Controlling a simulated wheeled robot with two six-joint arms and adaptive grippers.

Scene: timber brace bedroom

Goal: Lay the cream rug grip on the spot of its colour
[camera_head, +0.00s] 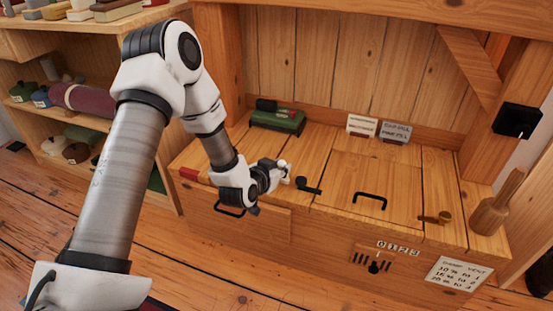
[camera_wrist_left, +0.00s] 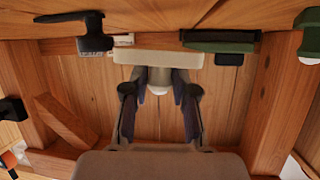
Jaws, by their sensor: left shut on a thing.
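My left gripper (camera_head: 275,180) is above the front left part of the wooden bench, beside a black lever. In the left wrist view its fingers (camera_wrist_left: 160,76) are shut on the cream rug grip (camera_wrist_left: 158,58), a pale flat bar lying across the fingertips. In the head view the rug grip is mostly hidden by the gripper and hard to tell from its white parts. I cannot make out a cream spot in either view. My right gripper is not in view.
The bench lid (camera_head: 345,180) has a black handle (camera_head: 369,199). The black lever (camera_head: 310,186) stands close to my left gripper. A green box (camera_head: 278,119) and small signs (camera_head: 362,126) stand at the back. A wooden mallet (camera_head: 497,203) is at the right end.

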